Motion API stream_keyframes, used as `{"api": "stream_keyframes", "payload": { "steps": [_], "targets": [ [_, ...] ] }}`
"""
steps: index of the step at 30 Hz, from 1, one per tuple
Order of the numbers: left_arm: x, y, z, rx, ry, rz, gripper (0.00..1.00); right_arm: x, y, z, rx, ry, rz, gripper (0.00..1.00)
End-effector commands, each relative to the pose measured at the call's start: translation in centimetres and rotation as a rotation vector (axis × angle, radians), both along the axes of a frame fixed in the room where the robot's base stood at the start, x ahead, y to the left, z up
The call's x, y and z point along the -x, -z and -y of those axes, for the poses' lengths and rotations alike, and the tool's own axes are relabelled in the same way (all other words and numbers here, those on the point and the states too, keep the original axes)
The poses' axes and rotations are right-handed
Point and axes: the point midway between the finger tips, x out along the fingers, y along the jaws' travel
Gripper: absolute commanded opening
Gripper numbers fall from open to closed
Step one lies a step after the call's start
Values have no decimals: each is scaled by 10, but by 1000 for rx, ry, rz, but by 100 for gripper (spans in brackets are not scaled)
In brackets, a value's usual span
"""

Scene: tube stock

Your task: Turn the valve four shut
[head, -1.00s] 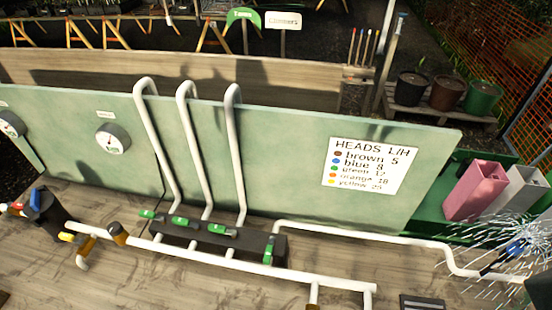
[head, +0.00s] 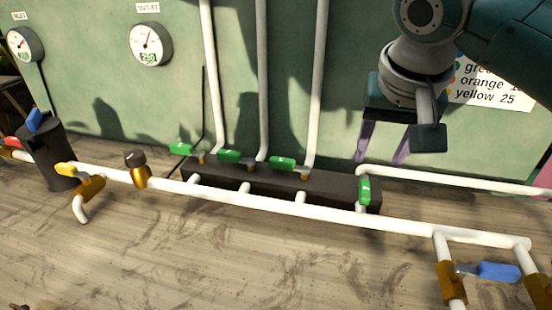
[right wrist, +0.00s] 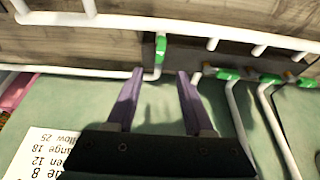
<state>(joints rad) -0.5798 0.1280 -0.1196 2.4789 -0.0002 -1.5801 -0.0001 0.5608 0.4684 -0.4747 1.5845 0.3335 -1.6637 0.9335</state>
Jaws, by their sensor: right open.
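A dark manifold block (head: 330,189) carries a row of green-handled valves. The rightmost green handle (head: 365,189), fourth from the left, stands crosswise to the other handles; no number is readable on it. It also shows in the right wrist view (right wrist: 160,47), beyond the gap between my fingers. My right gripper (head: 383,155) is open and empty, with its purple fingers apart above and behind that handle, not touching it. The fingers show in the right wrist view (right wrist: 160,73). The other green handles (head: 182,148), (head: 229,156), (head: 283,162) lie sideways. My left gripper is out of view.
A white pipe (head: 330,212) runs in front of the block, and white risers (head: 313,80) climb the green panel behind it. A blue-handled valve (head: 495,271) is at the lower right, a yellow-handled one (head: 72,169) at the left. The bench in front is clear.

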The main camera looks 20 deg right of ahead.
Motion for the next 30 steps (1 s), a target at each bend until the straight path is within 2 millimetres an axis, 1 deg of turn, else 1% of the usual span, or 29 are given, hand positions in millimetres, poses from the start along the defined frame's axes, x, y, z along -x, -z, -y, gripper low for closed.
{"api": "stream_keyframes", "payload": {
  "steps": [1,5,8,15,18,23,30],
  "targets": [
    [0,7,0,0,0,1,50,-3,5,3,2,15,3,52],
    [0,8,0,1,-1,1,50,-6,11,6,3,26,2,52],
    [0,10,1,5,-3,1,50,-10,25,10,2,25,1,52],
    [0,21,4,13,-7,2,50,-25,67,18,2,24,3,52],
    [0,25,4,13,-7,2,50,-30,80,21,2,22,4,52],
    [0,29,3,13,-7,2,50,-34,91,23,2,21,5,52],
    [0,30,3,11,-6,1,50,-35,93,24,2,20,5,52]
  ]
}}
